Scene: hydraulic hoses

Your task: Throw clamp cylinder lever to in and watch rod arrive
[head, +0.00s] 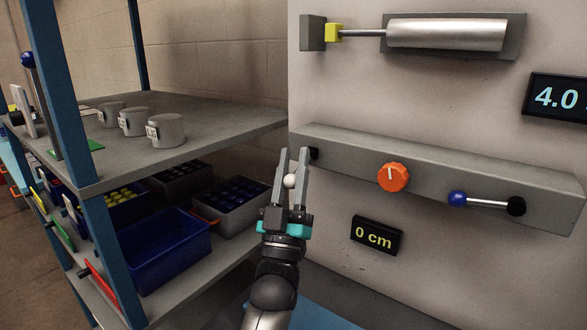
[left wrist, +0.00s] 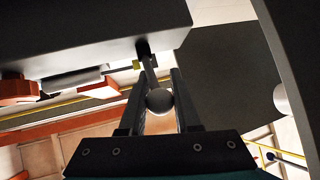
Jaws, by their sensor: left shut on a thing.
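My left gripper (head: 293,155) is shut on the pale ball knob (head: 290,181) of a lever at the left end of the grey valve bar (head: 430,170). The knob also shows between the fingers in the left wrist view (left wrist: 160,101). The lever's black pivot (head: 314,153) is just right of the fingertips; its shaft is mostly hidden. The silver cylinder (head: 446,35) is on the wall above. Its rod (head: 364,33) reaches left to a yellow block (head: 334,33), which appears to meet a grey block (head: 313,33). My right gripper is not in view.
The bar also carries an orange dial (head: 393,177) and a blue-knobbed lever (head: 457,198) pointing left. One display (head: 558,96) reads 4.0; another (head: 377,236) reads 0 cm. A shelf rack (head: 200,115) with cups and bins stands close on the left.

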